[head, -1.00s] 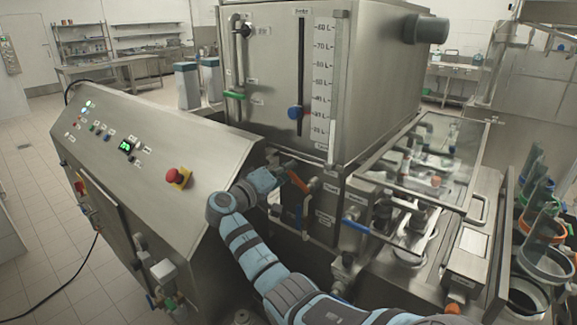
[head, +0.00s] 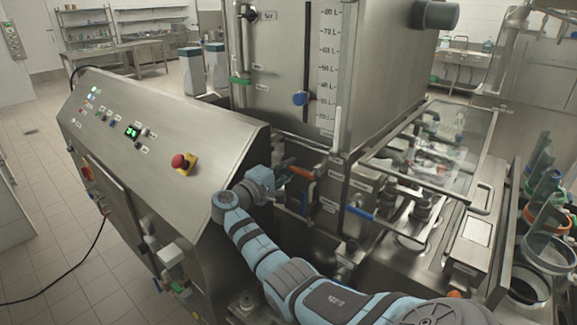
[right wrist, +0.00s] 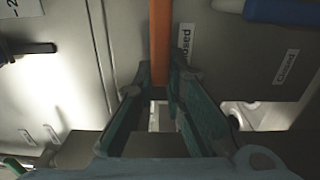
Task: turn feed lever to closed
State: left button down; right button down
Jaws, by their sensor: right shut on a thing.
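The lever with the orange handle (head: 302,173), which I take for the feed lever, sits on the front of the steel machine below the tank. In the head view its handle lies nearly level, with a slight tilt down to the right. My right gripper (head: 285,173) is at the handle's left end and shut on it. In the right wrist view the orange handle (right wrist: 159,45) runs down between the two green fingers of my right gripper (right wrist: 161,88). My left gripper is not in view.
A blue-handled lever (head: 360,213) is to the lower right. The sloped control panel (head: 165,140) with a red stop button (head: 180,161) stands left of my arm. The tank (head: 290,60) rises above, and a clear guard (head: 440,150) covers pipework at right.

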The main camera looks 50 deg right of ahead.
jog(key=c, duration=1.6)
grip_release()
jog(key=shift+d, duration=0.1)
jog(key=a, duration=1.2)
jog(key=shift+s, duration=0.35)
jog(key=shift+f, duration=0.1)
